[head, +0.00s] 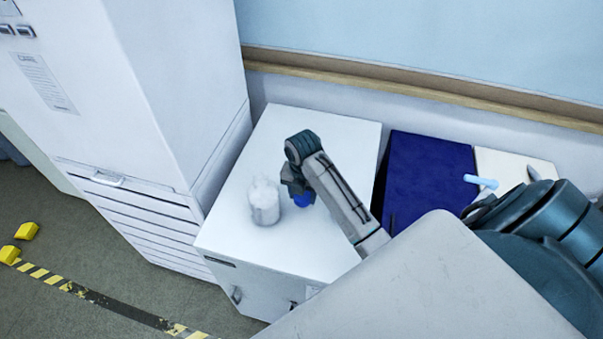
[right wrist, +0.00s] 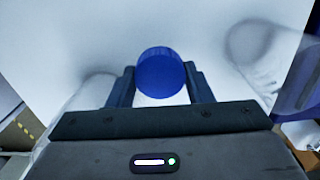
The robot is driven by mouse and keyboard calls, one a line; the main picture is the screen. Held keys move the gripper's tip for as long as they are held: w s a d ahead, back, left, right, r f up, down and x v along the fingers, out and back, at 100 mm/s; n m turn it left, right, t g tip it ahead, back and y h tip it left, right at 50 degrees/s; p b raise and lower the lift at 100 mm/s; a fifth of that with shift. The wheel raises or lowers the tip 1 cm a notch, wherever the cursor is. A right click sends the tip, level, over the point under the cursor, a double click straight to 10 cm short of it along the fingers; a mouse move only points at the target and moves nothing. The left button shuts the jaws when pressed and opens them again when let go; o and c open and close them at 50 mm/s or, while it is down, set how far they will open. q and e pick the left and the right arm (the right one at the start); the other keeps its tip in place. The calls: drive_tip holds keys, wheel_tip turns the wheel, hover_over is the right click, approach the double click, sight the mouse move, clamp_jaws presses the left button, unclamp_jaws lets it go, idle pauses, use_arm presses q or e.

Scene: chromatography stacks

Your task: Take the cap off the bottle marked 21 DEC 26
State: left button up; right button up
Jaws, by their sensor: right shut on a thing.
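My right gripper (head: 300,197) is over the white cabinet top and shut on a blue cap (head: 303,200). In the right wrist view the cap (right wrist: 161,72) sits between the two fingers (right wrist: 161,88), with pale surface around it. A whitish, translucent bottle (head: 264,203) stands upright on the cabinet top, just left of the gripper. No blue cap shows on its top, and the held cap is beside it, apart from it. The date marking is not readable. My left gripper is not in view.
The white cabinet top (head: 330,130) is clear around the bottle. A tall white cabinet (head: 150,90) stands to the left. To the right are a dark blue surface (head: 430,175) and a pale one with a light blue cylinder (head: 480,181). A wall is behind.

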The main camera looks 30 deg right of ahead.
sight(302, 200)
drive_tip(key=shift+w+d+r, duration=0.1)
drive_tip(key=shift+w, duration=0.25)
wheel_tip(302, 200, down, 3)
drive_tip(key=shift+s+r+p, duration=0.1)
drive_tip(key=shift+r+p, duration=0.05)
drive_tip(key=shift+p, duration=0.85)
drive_tip(key=shift+f, duration=0.55)
drive_tip(key=o, duration=1.1)
drive_tip(key=shift+f, duration=0.1)
